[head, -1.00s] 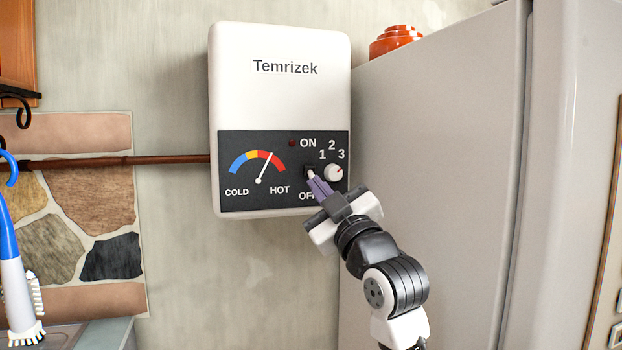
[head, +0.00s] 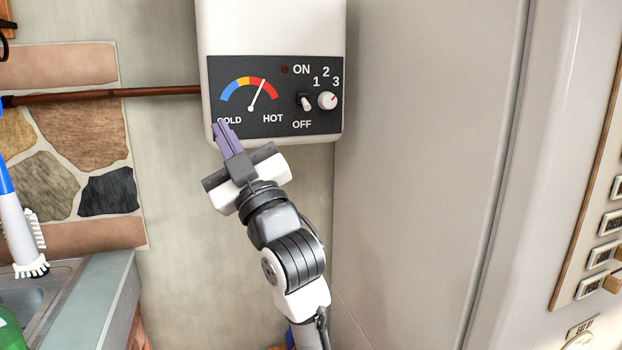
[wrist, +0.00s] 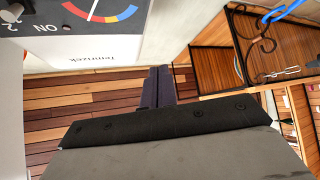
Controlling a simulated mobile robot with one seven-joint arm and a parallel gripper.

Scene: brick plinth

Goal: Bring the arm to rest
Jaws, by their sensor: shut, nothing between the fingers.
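My gripper (head: 225,138) is shut and empty, its purple fingers pressed together. In the head view its fingertips overlap the lower left corner of the white water heater (head: 275,28), near the COLD label. I cannot tell whether they touch it. In the wrist view the fingers (wrist: 157,88) point up the picture, and the heater (wrist: 70,52) is at upper left. The heater's switch (head: 305,102) points down toward OFF. The knob (head: 327,101) is to the right of it. The lamp (head: 285,70) by ON is dark red. The gauge needle (head: 257,95) points toward the red part.
A tall pale grey fridge (head: 420,150) stands close on the right. A brown pipe (head: 110,95) runs left from the heater. A blue and white brush (head: 20,220) hangs at the left above the sink (head: 40,290). The wall below the heater is bare.

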